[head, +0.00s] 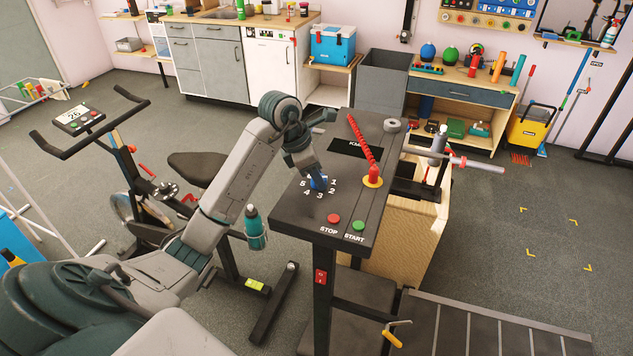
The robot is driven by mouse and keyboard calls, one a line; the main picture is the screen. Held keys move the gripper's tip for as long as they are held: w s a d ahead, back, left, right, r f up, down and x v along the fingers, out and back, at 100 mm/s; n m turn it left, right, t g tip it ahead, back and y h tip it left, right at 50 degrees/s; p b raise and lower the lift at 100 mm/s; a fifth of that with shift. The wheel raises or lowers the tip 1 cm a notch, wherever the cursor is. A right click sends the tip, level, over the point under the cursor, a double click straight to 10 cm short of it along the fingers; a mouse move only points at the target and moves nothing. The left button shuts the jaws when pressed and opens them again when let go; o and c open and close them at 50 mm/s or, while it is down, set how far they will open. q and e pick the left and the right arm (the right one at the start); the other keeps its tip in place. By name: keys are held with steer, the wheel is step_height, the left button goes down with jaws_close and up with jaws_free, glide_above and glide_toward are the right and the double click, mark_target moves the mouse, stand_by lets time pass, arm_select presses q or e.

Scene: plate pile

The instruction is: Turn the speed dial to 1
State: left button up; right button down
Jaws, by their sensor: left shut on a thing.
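My left gripper (316,178) comes down from above and is shut on the dial. Its fingers cover much of the knob, so I cannot tell which number it points to. My right gripper is not in view.
A red stop button (334,218) and a green start button (358,225) sit at the console's near edge. A red coiled cord (362,142) rises from a yellow-ringed base right of the dial. An exercise bike (130,165) stands at the left.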

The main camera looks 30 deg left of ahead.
arm_select(q)
steer(key=shift+n+y+b, duration=0.3)
steer(key=shift+n+b, duration=0.3)
steer(key=shift+n, duration=0.5)
steer(key=o, duration=1)
